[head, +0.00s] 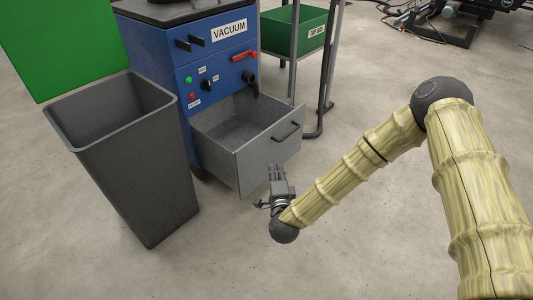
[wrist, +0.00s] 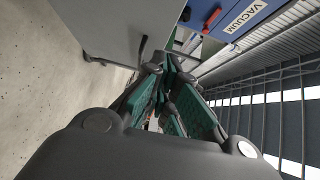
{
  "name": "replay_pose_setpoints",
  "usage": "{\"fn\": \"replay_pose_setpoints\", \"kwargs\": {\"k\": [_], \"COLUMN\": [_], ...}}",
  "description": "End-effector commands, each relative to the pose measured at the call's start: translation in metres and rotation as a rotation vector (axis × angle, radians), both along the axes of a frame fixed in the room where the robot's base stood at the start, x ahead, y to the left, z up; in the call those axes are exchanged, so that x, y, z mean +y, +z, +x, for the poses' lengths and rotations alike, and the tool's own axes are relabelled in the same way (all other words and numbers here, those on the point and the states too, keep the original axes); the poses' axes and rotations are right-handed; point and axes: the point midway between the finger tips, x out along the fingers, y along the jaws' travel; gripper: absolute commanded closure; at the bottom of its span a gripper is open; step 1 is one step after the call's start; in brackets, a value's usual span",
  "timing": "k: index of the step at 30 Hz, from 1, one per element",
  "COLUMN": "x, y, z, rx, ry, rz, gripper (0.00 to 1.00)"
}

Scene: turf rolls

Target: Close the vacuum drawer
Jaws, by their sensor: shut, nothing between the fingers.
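The vacuum drawer (head: 266,155) is a grey, empty open box pulled well out of the blue vacuum cabinet (head: 215,62). Its front panel carries a dark bar handle (head: 288,131). My gripper (head: 276,170) is shut and empty, in front of the lower part of the drawer front. I cannot tell whether it touches the panel. In the wrist view the shut fingers (wrist: 166,92) point toward the scene, with the grey drawer front (wrist: 108,28) at upper left and its handle (wrist: 142,47) close beside them. The blue cabinet (wrist: 238,16) shows at the top.
A tall grey bin (head: 125,150) with a green lid (head: 60,40) stands left of the drawer, close to it. A green crate (head: 297,30) sits on a metal rack (head: 328,75) behind right. The concrete floor in front of the drawer is open.

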Motion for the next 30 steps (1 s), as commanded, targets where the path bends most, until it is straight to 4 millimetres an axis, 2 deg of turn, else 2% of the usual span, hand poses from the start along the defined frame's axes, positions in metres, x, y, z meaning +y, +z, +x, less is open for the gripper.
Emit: {"fn": "replay_pose_setpoints", "kwargs": {"k": [8,23,30], "x": [0.002,0.015,0.04], "y": [0.003,0.001,0.002], "z": [0.024,0.105,0.12], "rx": [-0.019,-0.017,-0.016], "ry": [-0.013,-0.013,-0.011], "rz": [0.023,0.02,0.021], "gripper": [1.0,1.0,1.0]}}
